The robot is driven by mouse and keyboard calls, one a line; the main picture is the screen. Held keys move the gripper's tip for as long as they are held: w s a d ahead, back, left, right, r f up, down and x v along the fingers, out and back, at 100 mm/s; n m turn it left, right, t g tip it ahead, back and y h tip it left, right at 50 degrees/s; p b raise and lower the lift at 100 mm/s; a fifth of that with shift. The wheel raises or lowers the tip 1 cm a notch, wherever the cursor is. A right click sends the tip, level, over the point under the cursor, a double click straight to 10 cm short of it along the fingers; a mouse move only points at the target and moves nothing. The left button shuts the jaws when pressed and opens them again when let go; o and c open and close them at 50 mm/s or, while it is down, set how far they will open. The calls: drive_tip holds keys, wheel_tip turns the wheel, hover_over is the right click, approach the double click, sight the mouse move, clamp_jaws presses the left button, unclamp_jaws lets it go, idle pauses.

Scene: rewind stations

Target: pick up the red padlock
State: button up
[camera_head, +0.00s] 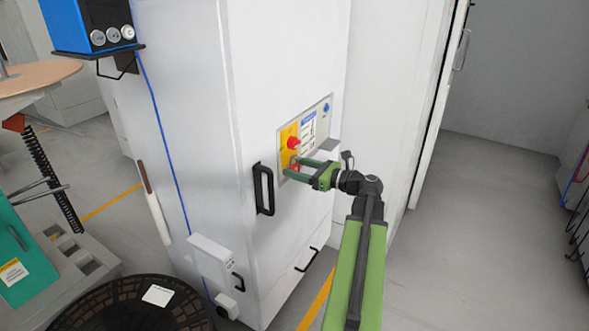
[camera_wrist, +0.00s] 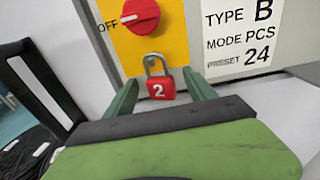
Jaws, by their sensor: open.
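The red padlock (camera_wrist: 160,89) shows in the wrist view, with a white "2" on its body and a grey shackle. It hangs below a red rotary switch (camera_wrist: 140,15) on a yellow plate (camera_wrist: 172,41). In the head view, the padlock (camera_head: 294,167) is a small red spot partly hidden by my gripper. My gripper (camera_head: 295,167) reaches to the cabinet's control panel from the right. Its green fingers (camera_wrist: 162,92) are open, one on each side of the padlock in the wrist view. Whether they touch it I cannot tell.
A black door handle (camera_head: 264,189) sticks out left of my gripper. A black round basket (camera_head: 125,305) stands at the lower left.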

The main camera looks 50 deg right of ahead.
clamp_jaws()
idle(0.4)
drive_tip(key=shift+r, duration=0.1)
drive_tip(key=shift+r+p, duration=0.6)
drive_tip(key=shift+p, duration=0.1)
drive_tip(key=f+v, duration=0.1)
drive_tip(key=v, duration=1.7)
drive_tip(key=shift+s, duration=0.2)
